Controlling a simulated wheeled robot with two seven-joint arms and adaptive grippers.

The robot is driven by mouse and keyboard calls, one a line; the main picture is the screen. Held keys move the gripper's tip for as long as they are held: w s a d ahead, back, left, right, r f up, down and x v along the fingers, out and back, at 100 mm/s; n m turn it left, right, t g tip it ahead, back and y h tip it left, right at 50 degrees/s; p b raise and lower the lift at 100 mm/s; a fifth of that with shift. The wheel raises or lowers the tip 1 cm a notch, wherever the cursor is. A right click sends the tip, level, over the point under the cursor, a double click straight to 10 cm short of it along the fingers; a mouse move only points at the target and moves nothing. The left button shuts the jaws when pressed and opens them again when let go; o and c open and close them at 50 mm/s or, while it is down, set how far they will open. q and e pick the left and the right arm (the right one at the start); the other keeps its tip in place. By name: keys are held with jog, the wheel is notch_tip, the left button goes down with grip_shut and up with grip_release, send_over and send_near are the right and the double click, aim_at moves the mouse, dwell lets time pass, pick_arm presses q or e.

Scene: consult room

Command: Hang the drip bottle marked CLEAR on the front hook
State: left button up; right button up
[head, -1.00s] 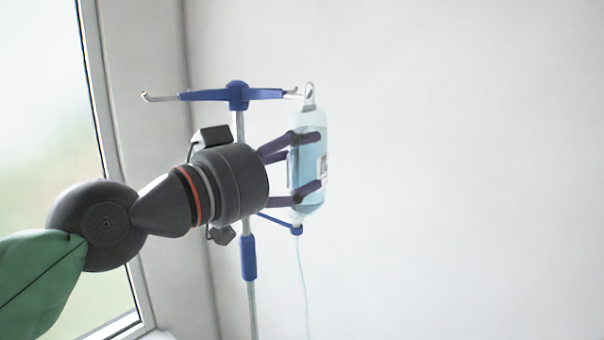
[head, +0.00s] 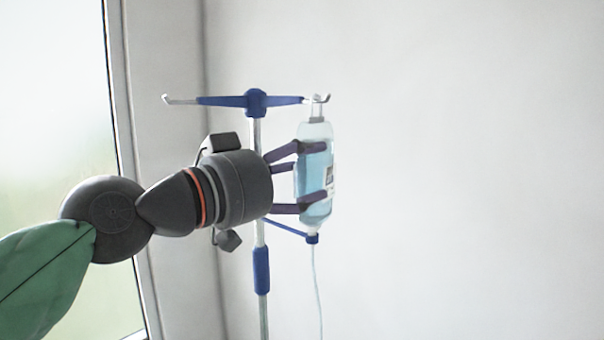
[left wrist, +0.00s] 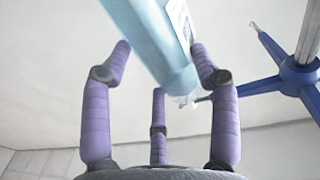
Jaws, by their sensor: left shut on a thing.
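The drip bottle (head: 317,170) is clear with pale blue liquid, a white label and a blue bottom cap with a thin tube. It stands nearly upright at the right end of the drip stand's crossbar (head: 225,101). My left gripper (head: 312,172) is shut on its body from the left. The bottle's top loop (head: 318,107) overlaps the right hook (head: 326,98); I cannot tell whether the hook bears it. In the left wrist view the bottle (left wrist: 155,40) lies between the purple fingers (left wrist: 160,75). The label's writing is too small to read. My right gripper is out of view.
The stand's pole (head: 263,300) with a blue collar (head: 261,270) runs down behind my left gripper. A second hook (head: 166,98) at the crossbar's left end is empty. A window (head: 60,90) is on the left. The right side shows bare wall.

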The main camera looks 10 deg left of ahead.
pick_arm(q)
jog(key=shift+r, duration=0.1)
dwell(0.3)
jog(key=o, duration=1.8)
jog(key=shift+c, duration=0.2)
